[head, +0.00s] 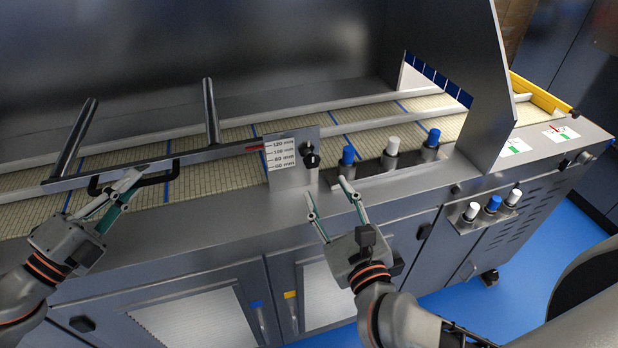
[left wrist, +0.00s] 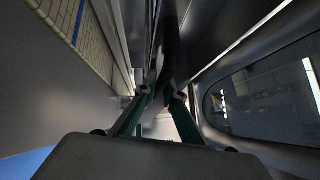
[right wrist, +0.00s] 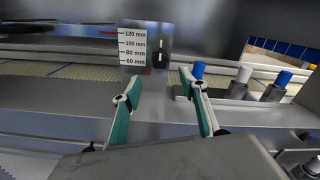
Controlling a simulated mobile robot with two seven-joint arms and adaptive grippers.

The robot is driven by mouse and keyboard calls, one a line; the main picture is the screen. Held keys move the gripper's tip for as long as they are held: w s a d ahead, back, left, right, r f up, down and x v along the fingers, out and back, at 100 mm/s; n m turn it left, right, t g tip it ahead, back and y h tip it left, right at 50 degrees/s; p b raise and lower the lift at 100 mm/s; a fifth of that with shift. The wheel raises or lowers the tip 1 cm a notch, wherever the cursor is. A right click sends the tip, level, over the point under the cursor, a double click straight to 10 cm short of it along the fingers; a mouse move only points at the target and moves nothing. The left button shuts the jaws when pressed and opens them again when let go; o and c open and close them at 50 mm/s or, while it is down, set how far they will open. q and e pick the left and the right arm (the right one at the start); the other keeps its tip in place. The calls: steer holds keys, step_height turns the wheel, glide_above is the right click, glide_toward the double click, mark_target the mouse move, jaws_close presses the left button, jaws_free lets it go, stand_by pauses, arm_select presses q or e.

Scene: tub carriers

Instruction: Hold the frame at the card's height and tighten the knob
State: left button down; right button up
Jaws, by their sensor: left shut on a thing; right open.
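The frame (head: 150,168) is a long grey bar with two upright posts over the conveyor and a black handle (head: 158,180) on its front. My left gripper (head: 130,180) is shut on the handle's left part; the left wrist view shows its fingers (left wrist: 162,94) closed around a dark bar. The red pointer (head: 254,147) at the frame's right end is level with about 120 mm on the scale plate (head: 292,185). The black knob (head: 309,157) is on that plate. My right gripper (head: 326,189) is open and empty, below and in front of the knob (right wrist: 160,57), apart from it.
White and blue cylinders (head: 391,148) stand in a holder right of the plate, close to my right fingers; more are in a lower rack (head: 492,205). Two cards (head: 515,146) with red and green marks lie at the far right, too small to read. A tall hood panel (head: 488,110) rises there.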

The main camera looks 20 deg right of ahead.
arm_select(q)
steer(key=shift+r, duration=0.35)
arm_select(e)
steer(key=shift+s, duration=1.35)
arm_select(q)
steer(key=c, duration=2.1)
jaws_free()
steer(key=shift+f, duration=0.1)
steer(key=shift+f, duration=0.15)
steer(key=shift+s+a+f, duration=0.15)
steer(key=shift+s+a, duration=0.15)
steer(key=shift+s, duration=0.05)
steer(key=v, duration=1.1)
